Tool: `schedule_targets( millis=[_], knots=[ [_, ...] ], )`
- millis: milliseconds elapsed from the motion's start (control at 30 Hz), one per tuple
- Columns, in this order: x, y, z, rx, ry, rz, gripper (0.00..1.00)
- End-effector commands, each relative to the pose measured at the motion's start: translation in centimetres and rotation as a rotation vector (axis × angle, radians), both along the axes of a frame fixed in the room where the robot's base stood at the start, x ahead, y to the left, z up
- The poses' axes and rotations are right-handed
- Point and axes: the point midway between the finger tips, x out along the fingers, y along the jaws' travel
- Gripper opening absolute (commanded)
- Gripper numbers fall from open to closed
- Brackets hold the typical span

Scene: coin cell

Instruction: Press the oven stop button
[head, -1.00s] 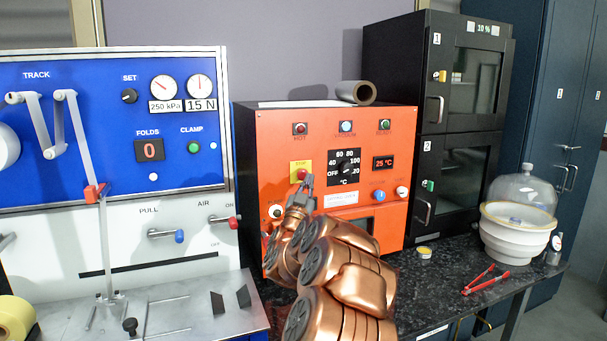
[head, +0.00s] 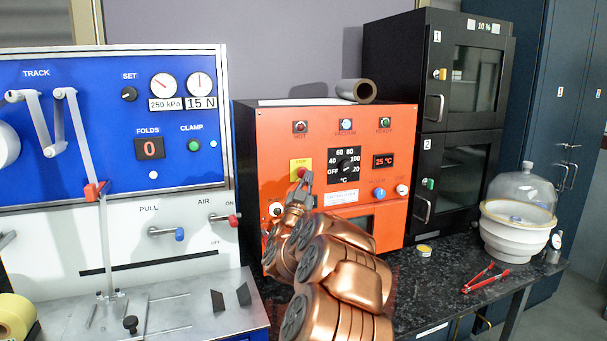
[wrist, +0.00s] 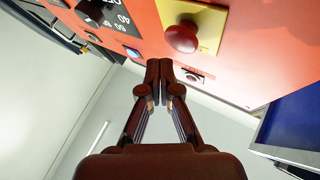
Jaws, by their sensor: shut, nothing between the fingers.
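The oven is the orange box (head: 275,150) in the middle of the head view. Its stop button is a red mushroom knob (head: 302,172) on a yellow plate (head: 295,164), labelled STOP. In the wrist view the red stop button (wrist: 182,37) is large, on its yellow plate (wrist: 212,22) at the upper middle. My gripper (head: 307,180) is shut and empty, its tips at the lower right of the button in the head view. In the wrist view the shut fingertips (wrist: 159,68) are below and left of the button, with a visible gap between them in the picture. Contact cannot be told.
The oven dial (head: 347,167) and a 25 °C display (head: 384,161) are right of the button. A blue machine (head: 110,120) stands left, black cabinets (head: 420,90) right.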

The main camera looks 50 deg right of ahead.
Motion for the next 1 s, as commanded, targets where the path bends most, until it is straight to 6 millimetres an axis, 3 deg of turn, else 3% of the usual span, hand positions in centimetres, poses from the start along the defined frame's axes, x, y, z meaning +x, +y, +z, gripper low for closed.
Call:
schedule_targets(
  millis=[1000],
  knots=[
    [0.94, -0.48, -0.02, 0.000, 0.000, 0.000, 0.00]
  ],
)
